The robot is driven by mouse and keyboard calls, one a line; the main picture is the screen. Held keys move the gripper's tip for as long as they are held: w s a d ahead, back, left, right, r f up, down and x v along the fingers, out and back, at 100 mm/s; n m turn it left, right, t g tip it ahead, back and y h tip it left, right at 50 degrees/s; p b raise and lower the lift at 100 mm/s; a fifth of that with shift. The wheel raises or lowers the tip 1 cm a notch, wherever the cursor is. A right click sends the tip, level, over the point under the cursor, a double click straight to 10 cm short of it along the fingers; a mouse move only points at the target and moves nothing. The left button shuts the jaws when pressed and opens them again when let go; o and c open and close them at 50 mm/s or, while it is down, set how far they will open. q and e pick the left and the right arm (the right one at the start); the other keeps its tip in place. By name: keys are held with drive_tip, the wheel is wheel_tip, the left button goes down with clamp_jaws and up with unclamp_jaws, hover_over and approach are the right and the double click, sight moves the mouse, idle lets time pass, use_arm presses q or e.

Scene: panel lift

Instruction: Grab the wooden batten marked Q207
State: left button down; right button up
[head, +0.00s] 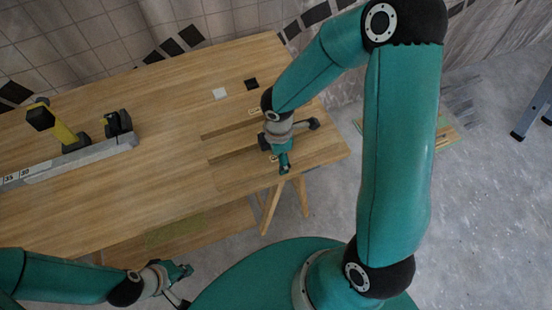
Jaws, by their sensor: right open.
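Wooden battens of nearly the table's colour lie on the right part of the wooden table (150,185). One batten (230,126) lies farther back and another (232,151) lies nearer. Small pale labels show at their right ends, but the lettering is too small to read, so I cannot tell which is Q207. My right gripper (299,148) is open, with its fingers spread, over the right ends of the battens and partly hiding them. I cannot tell whether it touches one. My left gripper (186,286) is open and empty, low in front of the table.
A grey rail (85,160) with a yellow-and-black tool (62,130) and a black block (118,122) lies on the left of the table. A white square (220,93) and a black square (251,84) lie at the back.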

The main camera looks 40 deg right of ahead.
drive_tip(key=shift+f, duration=0.1)
drive_tip(key=shift+c, duration=0.2)
drive_tip(key=c, duration=1.3)
drive_tip(key=shift+c, duration=0.4)
